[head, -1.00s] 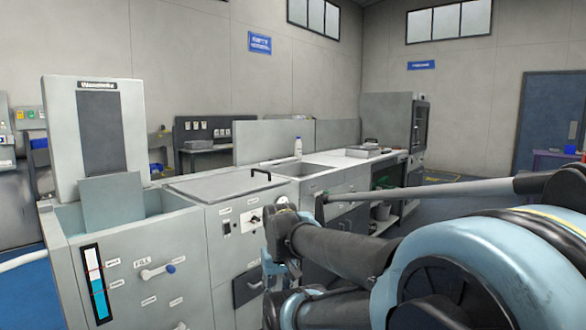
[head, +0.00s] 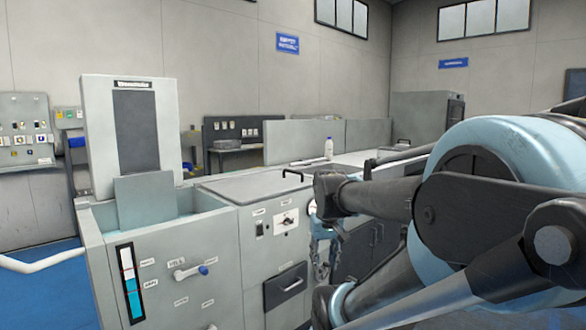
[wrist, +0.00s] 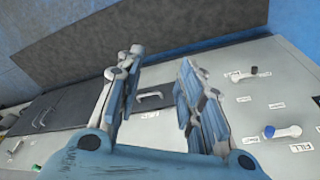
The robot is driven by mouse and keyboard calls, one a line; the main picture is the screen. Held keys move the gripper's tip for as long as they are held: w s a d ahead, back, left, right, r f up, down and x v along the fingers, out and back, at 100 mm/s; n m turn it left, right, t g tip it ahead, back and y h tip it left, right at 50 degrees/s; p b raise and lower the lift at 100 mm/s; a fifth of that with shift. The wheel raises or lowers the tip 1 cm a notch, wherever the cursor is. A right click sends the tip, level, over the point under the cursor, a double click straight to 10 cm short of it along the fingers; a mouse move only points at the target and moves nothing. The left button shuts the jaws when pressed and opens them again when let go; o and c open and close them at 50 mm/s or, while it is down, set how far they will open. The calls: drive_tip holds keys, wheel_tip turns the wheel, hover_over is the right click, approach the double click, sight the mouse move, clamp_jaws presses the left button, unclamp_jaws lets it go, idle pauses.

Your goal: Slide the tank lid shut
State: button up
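The tank lid (head: 250,187) is a flat grey panel on top of the grey unit, with a black handle (head: 293,173) at its right end. To its left is the tank (head: 88,222), whose top is open with pale blue liquid showing. My gripper (head: 321,268) hangs in front of the unit's front face, below lid height and apart from the lid handle. It also shows in the wrist view (wrist: 158,100), where its fingers are spread with nothing between them. The lid is not clearly visible in the wrist view.
The front face has a lever with a blue end (head: 190,272), a knob (head: 287,222) and a dark drawer (head: 285,287). An upright panel (head: 145,203) stands at the tank. A white bottle (head: 328,148) stands on the counter behind my arm. Blue floor lies at left.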

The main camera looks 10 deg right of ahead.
drive_tip(key=w+r+n, duration=0.3)
drive_tip(key=w+r, duration=2.8)
drive_tip(key=w, duration=0.4)
drive_tip(key=w+a+r+n+h, duration=0.1)
drive_tip(key=w+r, duration=0.1)
drive_tip(key=w, duration=0.7)
drive_tip(key=w+r+n, duration=0.1)
drive_tip(key=w+r, duration=0.2)
drive_tip(key=w, duration=0.5)
drive_tip(key=n+g, duration=0.1)
drive_tip(key=n, duration=0.1)
hover_over(294, 171)
drive_tip(key=s+a, duration=0.2)
drive_tip(key=a, duration=0.1)
wheel_tip(294, 171, down, 6)
drive_tip(key=shift+h, duration=0.3)
drive_tip(key=d+f, duration=0.1)
drive_tip(key=f, duration=0.4)
drive_tip(key=w+d+f, duration=0.1)
drive_tip(key=f, duration=0.4)
drive_tip(key=w+d+f, duration=0.1)
drive_tip(key=f, duration=0.5)
